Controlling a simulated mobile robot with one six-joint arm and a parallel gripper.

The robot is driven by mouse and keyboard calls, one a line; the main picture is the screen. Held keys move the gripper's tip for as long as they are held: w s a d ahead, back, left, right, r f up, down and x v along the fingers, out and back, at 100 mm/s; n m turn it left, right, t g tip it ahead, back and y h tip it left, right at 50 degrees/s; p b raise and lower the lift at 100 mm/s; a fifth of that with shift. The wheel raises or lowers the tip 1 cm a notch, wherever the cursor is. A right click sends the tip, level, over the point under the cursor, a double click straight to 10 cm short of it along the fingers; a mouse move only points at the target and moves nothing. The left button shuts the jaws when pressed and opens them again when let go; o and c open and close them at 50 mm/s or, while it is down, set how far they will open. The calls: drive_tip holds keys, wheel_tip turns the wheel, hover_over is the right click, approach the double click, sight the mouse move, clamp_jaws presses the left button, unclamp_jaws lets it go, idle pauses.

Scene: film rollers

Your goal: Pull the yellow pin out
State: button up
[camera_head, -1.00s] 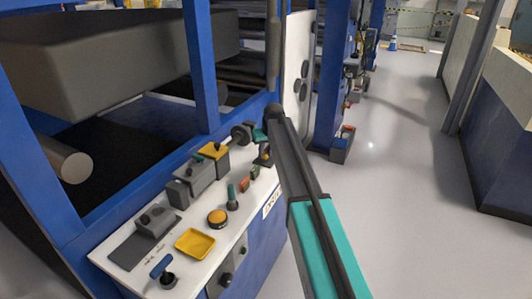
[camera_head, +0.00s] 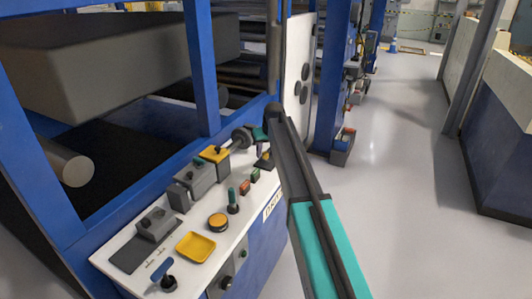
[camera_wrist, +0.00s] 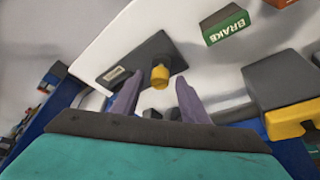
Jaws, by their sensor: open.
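The yellow pin (camera_wrist: 160,76) shows in the wrist view as a short yellow cylinder on a dark post. The post stands on a dark labelled plate (camera_wrist: 118,65). That plate also shows in the head view (camera_head: 264,163), at the far end of the white panel, where I cannot make out the pin clearly. My gripper (camera_wrist: 157,86) is open. Its two purple fingers lie to either side of the pin in the wrist view, and I see no contact. In the head view my arm partly hides the gripper (camera_head: 262,149).
A blue machine frame (camera_head: 201,75) rises behind. Open floor lies right.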

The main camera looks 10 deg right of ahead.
drive_tip(key=b+v, duration=0.1)
drive_tip(key=v, duration=1.2)
drive_tip(key=shift+s+r, duration=0.15)
drive_tip(key=shift+r, duration=0.15)
drive_tip(key=shift+s+d, duration=0.1)
